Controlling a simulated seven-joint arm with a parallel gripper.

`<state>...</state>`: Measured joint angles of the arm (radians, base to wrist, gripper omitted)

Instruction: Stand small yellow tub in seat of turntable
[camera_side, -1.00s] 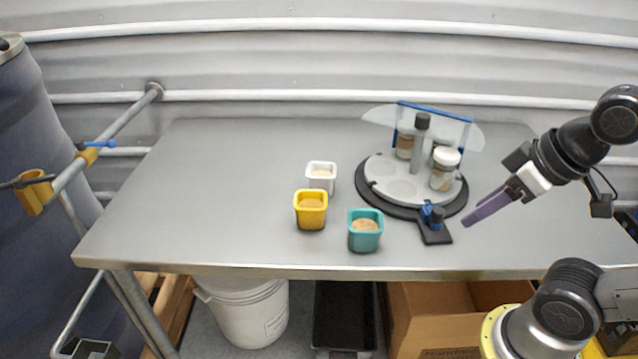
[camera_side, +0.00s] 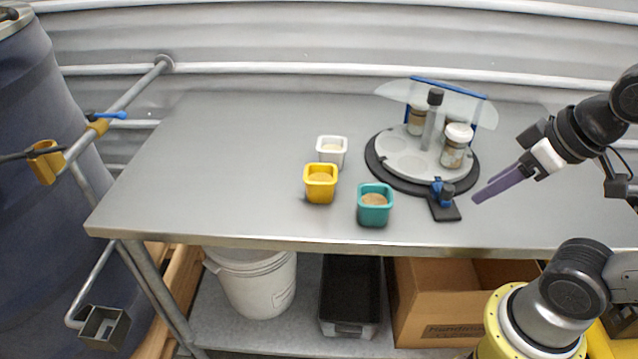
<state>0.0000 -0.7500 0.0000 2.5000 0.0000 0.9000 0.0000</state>
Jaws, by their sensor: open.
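The small yellow tub (camera_side: 320,188) stands upright on the table left of centre, with tan material inside. The turntable (camera_side: 383,176) stands to its right: a grey disc on a black base with round seats, several of them empty at the front and left. Lidded jars (camera_side: 454,147) stand in seats at its right and back. My gripper (camera_side: 490,190) is at the right of the turntable, above the table, empty, its purple fingers pointing down and left. It is well away from the yellow tub. The fingers overlap in this view, so the gap between them is hidden.
A white tub (camera_side: 332,155) stands just behind the yellow tub, and a teal tub (camera_side: 374,212) to its right near the front. The turntable has a central post (camera_side: 432,120), a clear shield (camera_side: 470,104) and a blue-black latch (camera_side: 444,205) at the front. The table's left (camera_side: 190,165) is clear.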

